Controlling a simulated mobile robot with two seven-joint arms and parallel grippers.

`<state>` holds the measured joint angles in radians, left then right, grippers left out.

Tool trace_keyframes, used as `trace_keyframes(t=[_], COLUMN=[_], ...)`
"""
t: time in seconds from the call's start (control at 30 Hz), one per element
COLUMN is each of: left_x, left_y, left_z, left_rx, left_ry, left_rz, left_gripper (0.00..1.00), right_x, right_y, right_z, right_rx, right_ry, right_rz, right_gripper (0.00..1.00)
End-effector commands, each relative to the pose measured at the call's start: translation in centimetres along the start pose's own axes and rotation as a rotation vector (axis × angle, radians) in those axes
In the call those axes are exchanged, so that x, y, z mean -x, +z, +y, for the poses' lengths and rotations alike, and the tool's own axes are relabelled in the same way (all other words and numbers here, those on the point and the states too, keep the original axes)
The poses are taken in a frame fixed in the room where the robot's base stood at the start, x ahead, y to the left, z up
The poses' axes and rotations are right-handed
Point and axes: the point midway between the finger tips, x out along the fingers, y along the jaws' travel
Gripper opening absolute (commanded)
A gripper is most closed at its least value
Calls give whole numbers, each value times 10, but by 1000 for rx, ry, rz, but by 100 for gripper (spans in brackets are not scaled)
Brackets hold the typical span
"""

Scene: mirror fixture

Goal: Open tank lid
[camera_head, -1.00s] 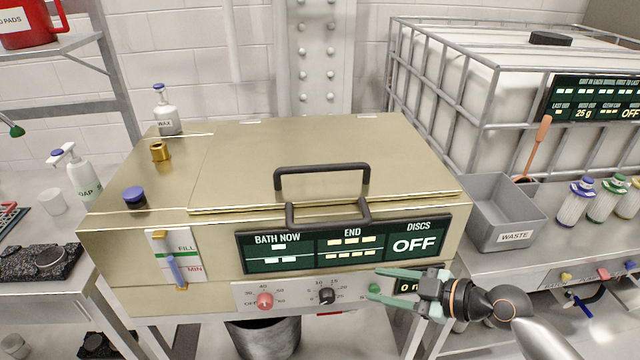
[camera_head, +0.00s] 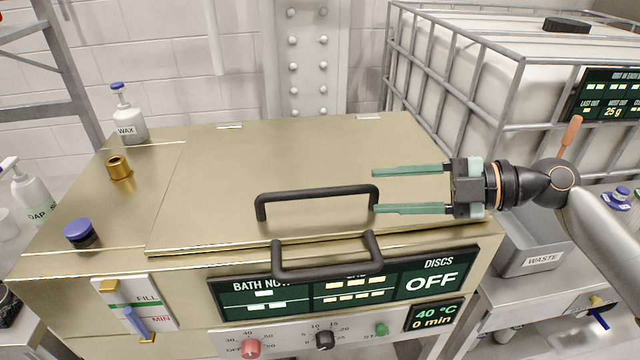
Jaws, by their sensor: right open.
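The tank (camera_head: 70,250) is a brass-coloured box in the middle of the head view. Its flat lid (camera_head: 290,150) lies shut on top. A black bar handle (camera_head: 315,193) stands on the lid near its front edge. A second black handle (camera_head: 328,271) sits at the tank's front, just below the lid edge. My right gripper (camera_head: 374,191) is open, with two green fingers pointing left. Its fingertips are at the right end of the lid handle in the picture; I cannot tell whether they touch it. My left gripper is not in view.
A WAX bottle (camera_head: 130,118), a brass fitting (camera_head: 119,168) and a blue-capped knob (camera_head: 80,234) stand on the tank's left top. A grey WASTE bin (camera_head: 535,258) is at right, below my right arm. A caged white container (camera_head: 560,70) stands behind it.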

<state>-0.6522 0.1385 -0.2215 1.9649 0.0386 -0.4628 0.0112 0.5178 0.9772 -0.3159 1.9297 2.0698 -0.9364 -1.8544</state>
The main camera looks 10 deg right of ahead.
Motion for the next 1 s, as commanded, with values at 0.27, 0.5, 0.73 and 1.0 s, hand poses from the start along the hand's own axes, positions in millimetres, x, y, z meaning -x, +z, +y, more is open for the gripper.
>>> trace_keyframes(t=[0.27,0.5,0.73,1.0], left_x=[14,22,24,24], left_y=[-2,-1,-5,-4], left_z=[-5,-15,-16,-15], left_rx=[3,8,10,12], left_ry=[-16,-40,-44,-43], left_rz=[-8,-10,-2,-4], left_gripper=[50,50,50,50], right_x=[-51,-90,-107,-108], right_y=[-3,-1,0,0], right_z=[4,3,1,0], right_rx=[-1,-2,-2,-2], right_ry=[2,1,1,1], right_rz=[4,0,-1,-2], right_gripper=[50,50,50,50])
